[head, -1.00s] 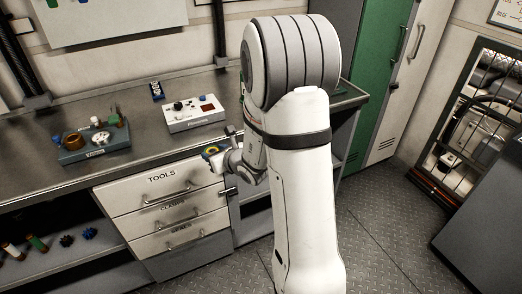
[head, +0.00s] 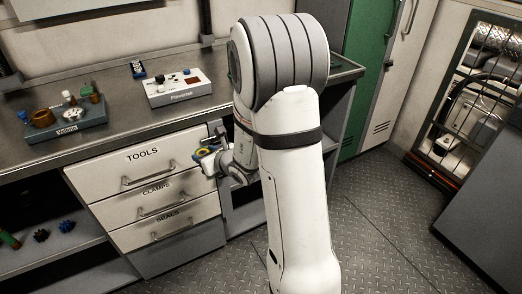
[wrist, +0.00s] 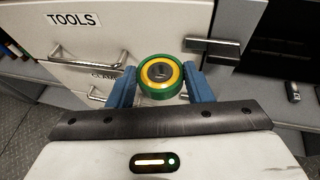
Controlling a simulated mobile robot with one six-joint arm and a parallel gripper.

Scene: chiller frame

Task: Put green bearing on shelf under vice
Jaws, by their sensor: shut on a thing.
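The green bearing (wrist: 161,77) is a green ring with a yellow inner ring and dark centre. My gripper (wrist: 161,84) is shut on it, with a blue finger on each side in the wrist view. In the head view my gripper (head: 207,160) is small and partly hidden by my arm, in front of the cabinet below the bench. A yellow and dark spot of the bearing shows there. I cannot make out a vice for sure in either view. An open shelf bay (head: 243,215) lies right of the drawers, partly hidden by my arm.
Drawers marked TOOLS (head: 120,172) have protruding handles. A grey latch-like block (wrist: 212,50) stands out just beyond the bearing. The bench holds a parts tray (head: 68,130) and a white control box (head: 178,88). A lower left shelf (head: 70,238) holds small parts.

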